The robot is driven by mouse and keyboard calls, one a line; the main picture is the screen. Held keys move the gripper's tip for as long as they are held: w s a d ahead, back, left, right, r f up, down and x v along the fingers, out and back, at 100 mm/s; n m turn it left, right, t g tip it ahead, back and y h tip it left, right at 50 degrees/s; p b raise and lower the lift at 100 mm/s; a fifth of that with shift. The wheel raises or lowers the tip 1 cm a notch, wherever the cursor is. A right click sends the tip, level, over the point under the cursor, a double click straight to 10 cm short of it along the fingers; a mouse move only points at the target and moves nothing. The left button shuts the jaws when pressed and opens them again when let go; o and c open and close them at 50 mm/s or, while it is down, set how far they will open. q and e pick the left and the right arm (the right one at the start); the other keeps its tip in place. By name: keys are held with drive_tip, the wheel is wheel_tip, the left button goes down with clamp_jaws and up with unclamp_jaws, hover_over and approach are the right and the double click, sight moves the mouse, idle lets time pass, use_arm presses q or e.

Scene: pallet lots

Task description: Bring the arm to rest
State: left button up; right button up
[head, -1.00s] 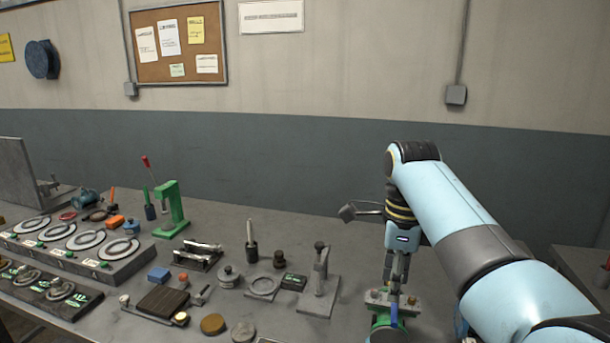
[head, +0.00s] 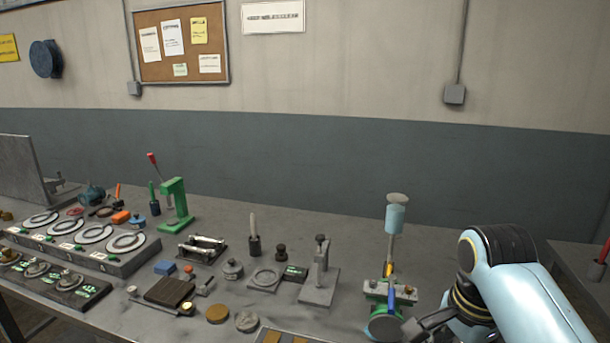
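My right arm (head: 520,290) comes in from the lower right corner. Its dark elbow-like joint is at the right, and a grey part of the wrist reaches left at the bottom edge. My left arm and gripper are not in view. A green fixture (head: 385,326) stands on the bench just left of my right arm. An upright post with a light blue cylinder (head: 396,219) and a flat disc on top rises at the fixture.
The grey bench (head: 330,235) is crowded from left to centre. It carries a tray with ring-shaped parts (head: 85,256), a green press (head: 175,205), a dark slatted block (head: 169,292) and a grey stand (head: 320,280). Bare bench shows along the back. A wall stands behind.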

drive_tip(key=s+d+r+n+t, duration=0.1)
drive_tip(key=s+d+r+n, duration=0.15)
drive_tip(key=s+n, duration=0.7)
drive_tip(key=s+d+r+n+t, duration=0.1)
drive_tip(key=s+d+r+n, duration=0.15)
drive_tip(key=s+n, duration=0.65)
drive_tip(key=s+d+f+m+g+b, duration=0.15)
drive_tip(key=f+b, duration=0.45)
drive_tip(key=f, duration=1.2)
drive_tip(key=s+f+m+t+b, duration=0.1)
drive_tip(key=s+f+m+b, duration=0.35)
drive_tip(key=f, duration=1.25)
drive_tip(key=s+f+n+g+b, duration=0.1)
drive_tip(key=s+f+b, duration=0.5)
drive_tip(key=f, duration=0.8)
drive_tip(key=s+d+f+n+g+b, duration=0.1)
drive_tip(key=s+f+b, duration=0.5)
drive_tip(key=s+f, duration=0.5)
wheel_tip(320, 180, down, 4)
drive_tip(key=shift+s+d+f, duration=0.25)
drive_tip(key=shift+s, duration=0.15)
